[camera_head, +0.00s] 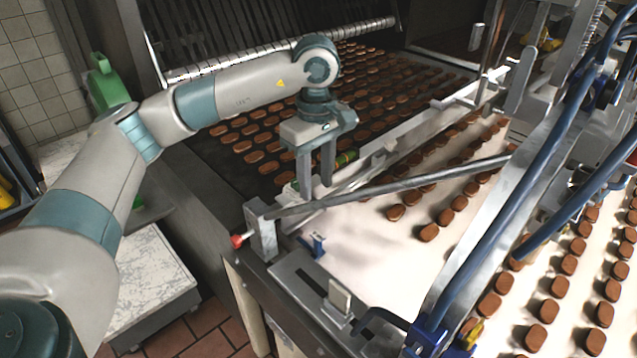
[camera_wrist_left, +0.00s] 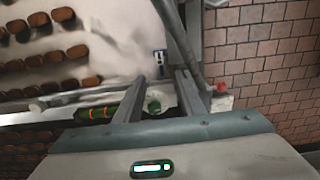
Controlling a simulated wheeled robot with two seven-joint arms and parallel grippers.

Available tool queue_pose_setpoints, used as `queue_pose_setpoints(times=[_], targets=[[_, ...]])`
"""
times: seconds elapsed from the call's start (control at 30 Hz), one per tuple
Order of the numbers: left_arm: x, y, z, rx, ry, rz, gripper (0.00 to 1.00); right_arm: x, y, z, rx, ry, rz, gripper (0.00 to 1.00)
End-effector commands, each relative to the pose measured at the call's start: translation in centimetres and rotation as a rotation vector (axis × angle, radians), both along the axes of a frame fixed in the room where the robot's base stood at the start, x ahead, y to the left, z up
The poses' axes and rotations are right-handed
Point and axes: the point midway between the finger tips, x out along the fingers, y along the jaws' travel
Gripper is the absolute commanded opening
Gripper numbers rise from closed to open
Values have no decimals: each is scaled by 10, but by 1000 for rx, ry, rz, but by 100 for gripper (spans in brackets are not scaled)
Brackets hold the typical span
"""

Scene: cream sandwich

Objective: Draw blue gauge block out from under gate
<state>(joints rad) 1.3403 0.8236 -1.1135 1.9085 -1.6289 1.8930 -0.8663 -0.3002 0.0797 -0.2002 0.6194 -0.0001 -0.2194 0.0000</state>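The small blue gauge block (camera_head: 318,245) stands on the pale belt near its front left corner, below the grey gate bar (camera_head: 400,186). In the left wrist view the blue block (camera_wrist_left: 159,63) lies just beyond my fingertips, beside the grey bar. My left gripper (camera_head: 314,180) points down behind the bar, its fingers apart and nothing clearly held. In the left wrist view my left gripper (camera_wrist_left: 160,77) is also open, with the block outside it. I cannot tell whether block and bar touch. My right gripper is not in view.
A red knob (camera_head: 240,240) sits on the gate's end bracket. A green-striped rod (camera_wrist_left: 95,113) lies along the belt edge near my fingers. Brown biscuits (camera_head: 428,232) fill the belt to the right. Blue hoses (camera_head: 520,175) cross the right side. Belt around the block is clear.

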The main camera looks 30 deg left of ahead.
Motion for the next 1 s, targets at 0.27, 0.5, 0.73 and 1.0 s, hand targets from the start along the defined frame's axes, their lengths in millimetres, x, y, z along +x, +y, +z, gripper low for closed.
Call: queue_pose_setpoints(times=[0.27,0.5,0.73,1.0], targets=[[0,-1,-9,-1,3,0,36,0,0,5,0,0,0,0],[-1,-1,-36,-2,4,-1,36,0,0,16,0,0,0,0],[-1,-1,-73,-2,5,1,36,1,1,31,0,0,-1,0],[-2,-1,-117,-1,6,0,36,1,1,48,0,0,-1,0]])
